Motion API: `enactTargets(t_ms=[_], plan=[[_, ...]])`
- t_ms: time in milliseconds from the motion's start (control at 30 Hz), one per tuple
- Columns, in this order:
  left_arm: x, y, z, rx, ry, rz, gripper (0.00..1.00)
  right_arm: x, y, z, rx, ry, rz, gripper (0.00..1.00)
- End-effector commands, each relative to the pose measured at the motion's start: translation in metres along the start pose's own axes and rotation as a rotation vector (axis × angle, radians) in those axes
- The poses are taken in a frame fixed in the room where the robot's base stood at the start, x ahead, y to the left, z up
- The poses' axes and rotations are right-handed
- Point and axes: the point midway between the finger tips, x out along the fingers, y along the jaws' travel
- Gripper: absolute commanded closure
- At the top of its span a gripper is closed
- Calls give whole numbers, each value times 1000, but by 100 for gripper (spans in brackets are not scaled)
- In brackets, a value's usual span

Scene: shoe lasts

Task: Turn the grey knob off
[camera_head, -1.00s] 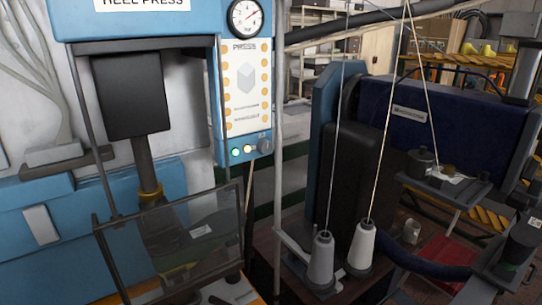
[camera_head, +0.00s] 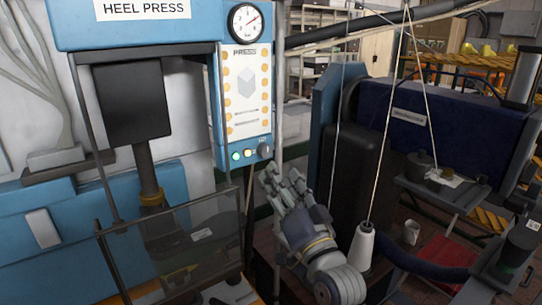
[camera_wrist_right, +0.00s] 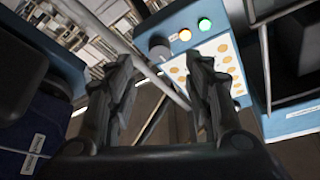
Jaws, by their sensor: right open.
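The grey knob (camera_head: 264,151) is at the bottom right corner of the blue heel press's control panel (camera_head: 246,95), beside a lit green light (camera_head: 235,155) and a lit yellowish light (camera_head: 248,153). My right gripper (camera_head: 281,178) is below and a little right of the knob in the head view, open and empty, apart from it. In the right wrist view the knob (camera_wrist_right: 159,50) shows beyond the gap between the open fingers (camera_wrist_right: 160,75). The angle of the knob's pointer is too small to tell. My left gripper is not in view.
A clear guard (camera_head: 180,245) in a dark frame stands before the press. A thin grey post (camera_head: 278,95) rises just right of the panel. A white thread cone (camera_head: 362,243) and a dark blue machine (camera_head: 450,130) are on the right. A gauge (camera_head: 245,22) tops the panel.

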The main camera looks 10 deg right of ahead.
Motion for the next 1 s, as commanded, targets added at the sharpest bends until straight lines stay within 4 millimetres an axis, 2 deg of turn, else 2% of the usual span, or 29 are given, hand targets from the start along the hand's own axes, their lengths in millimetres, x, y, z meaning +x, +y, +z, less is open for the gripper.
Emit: enactTargets(t_ms=[33, 100, 300, 500, 800, 1000], plan=[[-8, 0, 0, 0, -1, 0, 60, 13, -2, -3, 0, 0, 0, 53], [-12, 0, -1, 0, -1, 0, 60, 25, -2, -3, 0, -1, 0, 53], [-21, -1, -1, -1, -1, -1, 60, 53, -1, -1, -1, -2, 1, 53], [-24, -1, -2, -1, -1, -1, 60, 65, 0, 0, -1, -2, 1, 53], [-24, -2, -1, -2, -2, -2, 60, 66, 0, 1, -2, -3, 2, 53], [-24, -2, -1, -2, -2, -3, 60, 66, 0, 1, -2, -3, 2, 97]])
